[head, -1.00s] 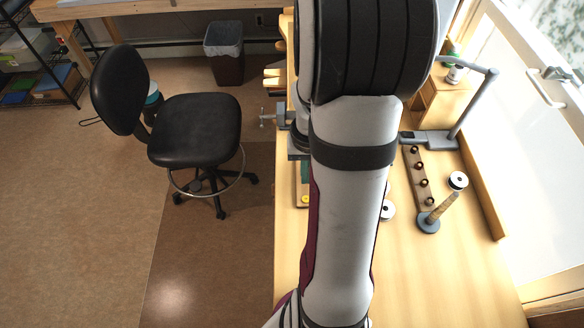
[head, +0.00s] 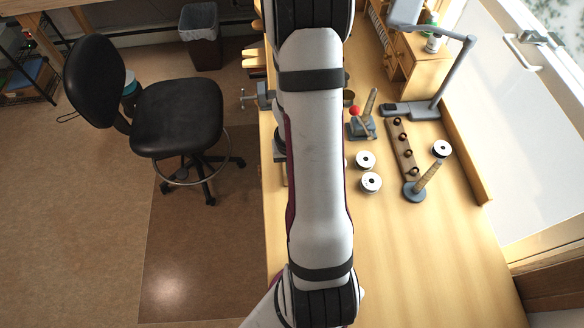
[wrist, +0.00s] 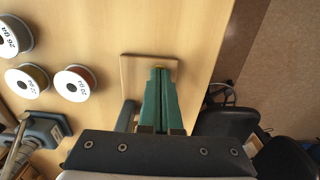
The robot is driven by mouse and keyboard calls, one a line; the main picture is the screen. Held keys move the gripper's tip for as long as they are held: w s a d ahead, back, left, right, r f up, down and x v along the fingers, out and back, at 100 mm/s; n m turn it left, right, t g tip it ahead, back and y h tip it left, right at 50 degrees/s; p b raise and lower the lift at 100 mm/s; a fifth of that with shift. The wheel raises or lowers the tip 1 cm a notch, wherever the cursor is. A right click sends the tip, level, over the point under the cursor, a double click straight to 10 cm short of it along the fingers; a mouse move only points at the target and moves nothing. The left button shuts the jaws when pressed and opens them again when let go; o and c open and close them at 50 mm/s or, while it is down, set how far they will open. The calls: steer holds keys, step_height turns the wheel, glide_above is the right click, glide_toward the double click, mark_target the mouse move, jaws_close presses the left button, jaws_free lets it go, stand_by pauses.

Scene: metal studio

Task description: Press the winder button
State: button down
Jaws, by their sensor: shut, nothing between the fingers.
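My gripper (wrist: 160,70) shows in the wrist view with its green fingers together and nothing between them. Its tips are over a small square wooden board (wrist: 132,70) on the bench. A small yellowish spot, perhaps the button, shows right at the fingertips and is mostly hidden by them. I cannot tell whether the tips touch it. In the head view my arm covers the gripper and the board. A grey device with a red knob (head: 355,110) stands on the bench just right of my arm. Its grey base (wrist: 45,130) also shows at the left in the wrist view.
White-faced wire spools (head: 371,182) stand right of my arm; several also show in the wrist view (wrist: 75,83). A wooden rack (head: 403,148), a post on a round base (head: 415,190) and a grey lamp (head: 412,112) stand further right. A black chair (head: 178,118) is beside the bench.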

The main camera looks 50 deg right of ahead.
steer(key=shift+f, duration=0.55)
steer(key=shift+r, duration=0.1)
steer(key=shift+w+r, duration=0.1)
steer(key=shift+r, duration=0.1)
step_height(320, 180, up, 8)
steer(key=shift+r, duration=0.25)
steer(key=shift+a, duration=0.1)
